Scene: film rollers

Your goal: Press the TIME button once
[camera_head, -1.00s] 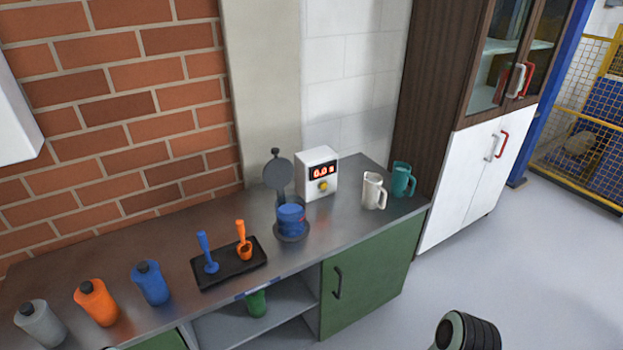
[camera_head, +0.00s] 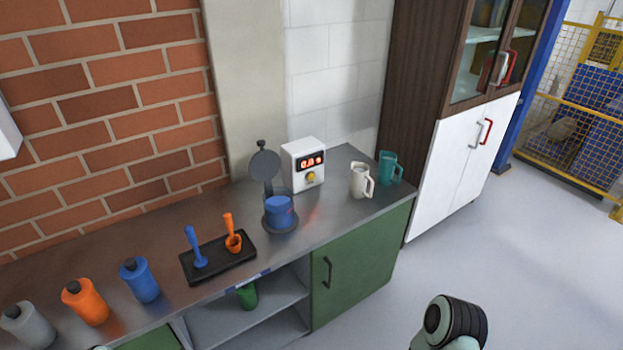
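A white box (camera_head: 303,166) stands at the back of the metal counter, near the wall. Its front has a dark display (camera_head: 311,162) with red characters that look like zeros. A round yellow button (camera_head: 311,179) sits below the display. Any lettering on the button is too small to read. Neither of my grippers shows in the view.
Left of the box, a blue container (camera_head: 279,210) stands by a round grey lid. A black tray (camera_head: 217,268) and several bottles (camera_head: 140,281) occupy the counter's left. Open floor lies at right.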

